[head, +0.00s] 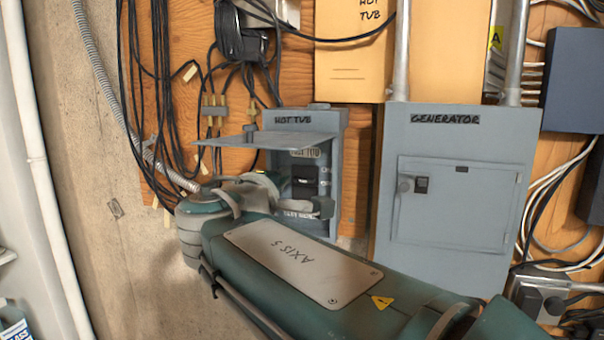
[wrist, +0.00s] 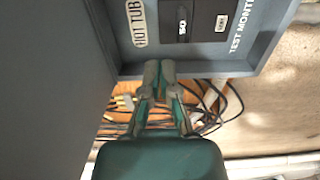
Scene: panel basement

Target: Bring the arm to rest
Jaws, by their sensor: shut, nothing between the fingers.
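My green arm (head: 290,265) reaches up from the lower right toward the grey hot tub box (head: 335,150). The box's lid (head: 265,139) is raised and sticks out level. My gripper (wrist: 158,72) is shut and empty in the wrist view, with its fingertips together by the box's edge. Whether they touch the box I cannot tell. Beyond them is the box's inner panel with a black breaker switch (wrist: 182,22) and a hot tub label (wrist: 136,22). In the head view my wrist hides part of the box's lower front.
A larger grey generator panel (head: 455,195) with a closed door stands to the right. Black cables (head: 165,90) hang on the wooden board at left. A yellowish box (head: 352,58) is above. Bare concrete wall (head: 100,200) lies to the left.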

